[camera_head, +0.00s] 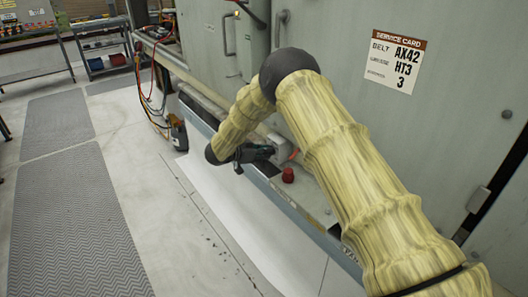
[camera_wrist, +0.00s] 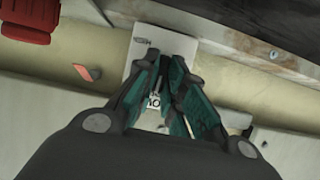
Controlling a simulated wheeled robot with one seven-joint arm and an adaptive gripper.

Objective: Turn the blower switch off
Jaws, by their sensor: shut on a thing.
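In the head view the box (camera_head: 279,147) sits on the ledge along the unit's side. My gripper (camera_wrist: 166,62) is over the front of this box, its teal-padded fingers drawn together on the switch's handle, which they mostly hide. The handle's exact position cannot be made out. In the head view my gripper (camera_head: 262,152) reaches the box from the left.
A red knob (camera_head: 288,175) stands on the ledge near the switch and also shows in the wrist view (camera_wrist: 27,20). An orange-red tab (camera_wrist: 88,72) is beside the box. A service card (camera_head: 396,61) is on the grey panel.

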